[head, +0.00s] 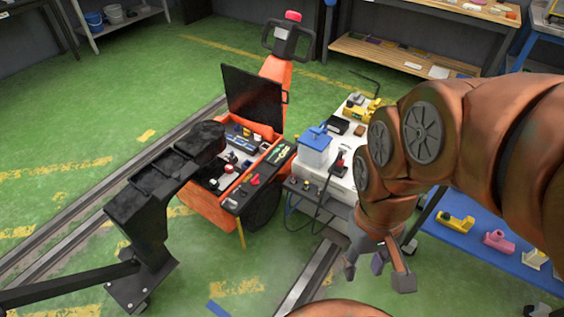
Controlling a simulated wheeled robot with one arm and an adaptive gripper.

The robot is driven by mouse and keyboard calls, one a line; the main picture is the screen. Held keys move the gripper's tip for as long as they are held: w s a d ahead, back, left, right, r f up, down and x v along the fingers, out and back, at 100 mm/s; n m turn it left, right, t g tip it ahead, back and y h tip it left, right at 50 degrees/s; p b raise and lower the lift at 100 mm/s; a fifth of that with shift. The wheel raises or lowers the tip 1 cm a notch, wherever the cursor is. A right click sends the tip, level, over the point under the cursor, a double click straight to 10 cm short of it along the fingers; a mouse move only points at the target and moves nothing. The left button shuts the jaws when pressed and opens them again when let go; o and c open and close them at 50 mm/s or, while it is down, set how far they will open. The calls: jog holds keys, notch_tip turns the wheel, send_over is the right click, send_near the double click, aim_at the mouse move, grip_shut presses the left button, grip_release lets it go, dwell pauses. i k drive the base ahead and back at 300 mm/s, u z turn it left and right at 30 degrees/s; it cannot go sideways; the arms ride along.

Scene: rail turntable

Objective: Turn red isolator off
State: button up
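An orange machine (211,213) with its black lid raised stands left of centre. On the black panel along its front edge is a small red knob (255,180), which looks like the red isolator; its turned position is too small to read. My gripper (377,270) hangs pointing down at the lower right, well to the right of the knob and apart from it. Its fingers are spread and nothing shows between them.
A white cart (342,182) with a blue-topped box (314,145) and cables stands between the machine and my arm. A black stand (150,205) is at left, rails (310,272) cross the green floor, and a blue table (480,240) is at right.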

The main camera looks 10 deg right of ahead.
aim_at(255, 181)
jog(key=z, duration=0.15)
jog(key=i, duration=1)
jog(key=u, duration=0.7)
jog(key=k, duration=0.5)
jog(key=z, duration=0.8)
jog(key=i, duration=0.9)
jog(key=u, duration=1.95)
